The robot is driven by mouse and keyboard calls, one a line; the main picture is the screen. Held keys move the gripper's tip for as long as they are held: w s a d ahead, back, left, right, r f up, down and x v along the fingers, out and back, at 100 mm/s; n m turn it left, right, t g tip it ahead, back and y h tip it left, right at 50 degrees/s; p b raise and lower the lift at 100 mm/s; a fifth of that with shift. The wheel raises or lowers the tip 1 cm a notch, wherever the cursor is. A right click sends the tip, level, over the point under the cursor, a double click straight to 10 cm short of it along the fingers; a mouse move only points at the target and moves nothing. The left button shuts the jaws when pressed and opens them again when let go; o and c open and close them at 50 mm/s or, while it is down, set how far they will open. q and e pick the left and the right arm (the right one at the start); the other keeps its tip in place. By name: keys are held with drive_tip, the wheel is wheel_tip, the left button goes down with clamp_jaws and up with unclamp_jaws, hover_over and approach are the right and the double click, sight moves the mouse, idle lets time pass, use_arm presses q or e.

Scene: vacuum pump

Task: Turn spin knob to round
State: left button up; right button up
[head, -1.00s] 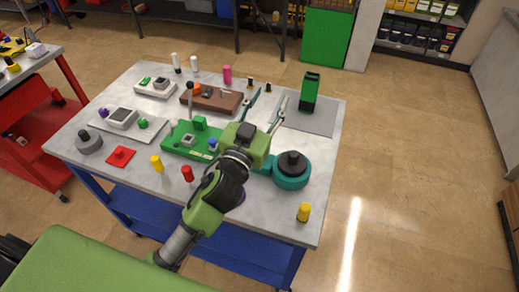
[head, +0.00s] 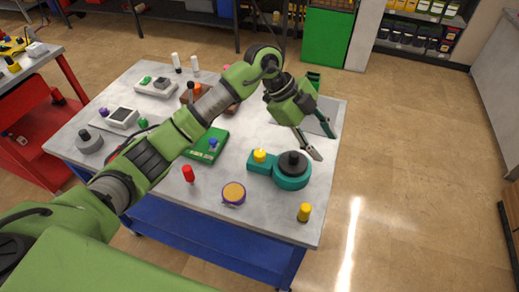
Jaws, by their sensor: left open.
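No label marks the spin knob; a candidate is the dark round knob (head: 292,159) on top of a teal round unit (head: 291,179) at the table's right side. A yellow knob (head: 259,155) stands on the unit's teal side block. A purple-sided disc with a tan top (head: 233,193) lies near the front edge. My left gripper (head: 323,143) is open and empty, with its fingers spread above the table just behind and right of the teal unit, apart from the dark knob. My right gripper is not in view.
My left arm crosses the table and hides part of the green board (head: 207,148) and brown block. A red peg (head: 188,174) and a yellow peg (head: 304,212) stand near the front. A grey mat (head: 322,121) and green block lie behind the gripper.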

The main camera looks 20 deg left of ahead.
use_arm(q)
drive_tip(key=w+a+n+y, duration=0.25)
drive_tip(key=a+y, duration=0.25)
drive_tip(key=a, duration=0.5)
drive_tip(key=r+n+y, duration=0.1)
drive_tip(key=n+y, duration=0.1)
hover_over(259, 152)
drive_tip(key=shift+g, duration=0.3)
wheel_tip(259, 152, down, 12)
drive_tip(key=p, duration=0.5)
drive_tip(key=shift+d+f, duration=0.1)
drive_tip(key=shift+f, duration=0.5)
drive_tip(key=c, duration=1.1)
